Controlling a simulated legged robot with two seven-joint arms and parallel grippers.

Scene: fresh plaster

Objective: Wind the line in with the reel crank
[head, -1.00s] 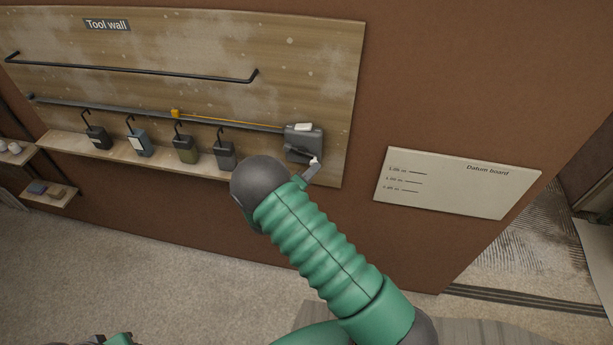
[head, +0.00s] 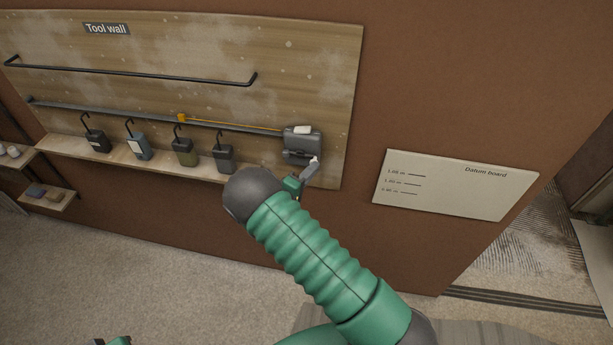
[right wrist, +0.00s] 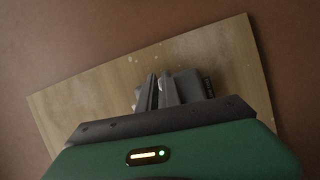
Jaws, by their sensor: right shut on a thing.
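The reel (head: 302,140) is a dark grey box on the right end of the lower rail of the tool wall. A yellow line (head: 235,124) runs left from it along the rail to a small orange-yellow tab (head: 182,118). The crank's pale knob (head: 314,160) shows at the reel's lower right. My right gripper (head: 311,168) is shut on the crank knob, just below the reel. The right wrist view shows its two grey fingers (right wrist: 160,92) close together beside the reel (right wrist: 190,84); the grip itself is mostly hidden. My left gripper cannot be made out.
Several tagged blocks hang on hooks (head: 138,146) left of the reel, above a narrow wooden shelf (head: 60,147). An empty black bar (head: 130,73) runs above them. A datum board (head: 455,184) is on the wall to the right.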

